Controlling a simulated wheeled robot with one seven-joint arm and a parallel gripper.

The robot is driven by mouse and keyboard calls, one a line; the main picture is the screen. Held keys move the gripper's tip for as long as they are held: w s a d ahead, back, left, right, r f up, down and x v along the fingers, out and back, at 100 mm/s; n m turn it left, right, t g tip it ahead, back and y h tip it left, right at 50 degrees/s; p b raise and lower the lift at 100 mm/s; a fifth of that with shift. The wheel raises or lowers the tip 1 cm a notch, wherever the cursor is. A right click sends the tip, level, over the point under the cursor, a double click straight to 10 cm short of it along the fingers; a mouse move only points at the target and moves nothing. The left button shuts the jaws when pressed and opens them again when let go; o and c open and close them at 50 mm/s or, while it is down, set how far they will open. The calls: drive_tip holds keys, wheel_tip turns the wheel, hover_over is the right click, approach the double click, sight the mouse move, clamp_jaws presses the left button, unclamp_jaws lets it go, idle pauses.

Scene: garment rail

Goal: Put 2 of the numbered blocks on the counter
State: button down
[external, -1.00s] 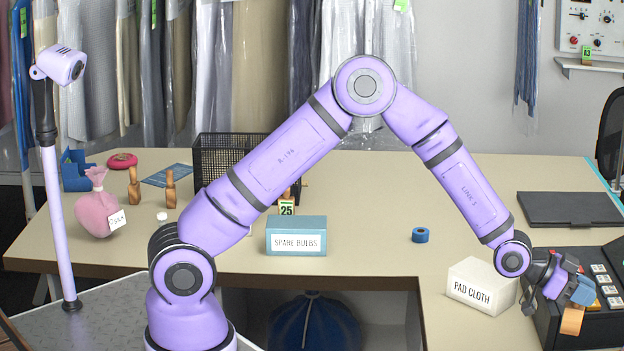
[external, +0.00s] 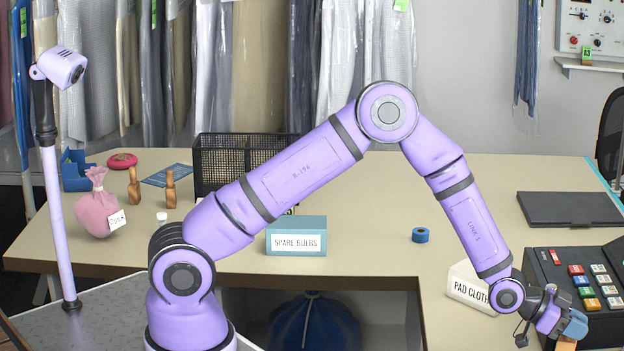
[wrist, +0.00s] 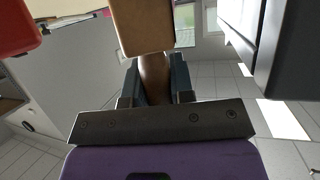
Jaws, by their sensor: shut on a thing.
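My gripper (external: 572,327) is low at the right front, by the counter's front edge and the cash register. In the wrist view its jaws (wrist: 156,84) are shut around the brown shaft of a wooden handled piece (wrist: 146,28), which widens into a tan block. Its orange-brown end (external: 566,343) shows at the bottom of the external view. I cannot see a number on it. A numbered block marked 25 stands behind the spare bulbs box and is now almost wholly hidden by my arm. The beige counter (external: 360,200) spans the view.
The pad cloth box (external: 466,287) and cash register (external: 590,270) flank my wrist. A spare bulbs box (external: 296,236), blue tape roll (external: 420,235), black basket (external: 235,160), two wooden handled pieces (external: 170,188) and pink bag (external: 98,207) stand on the counter. Its centre right is clear.

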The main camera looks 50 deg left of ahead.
drive_tip(key=shift+f, duration=0.6)
idle(0.4)
drive_tip(key=c, duration=0.9)
unclamp_jaws()
drive_tip(key=v, duration=1.1)
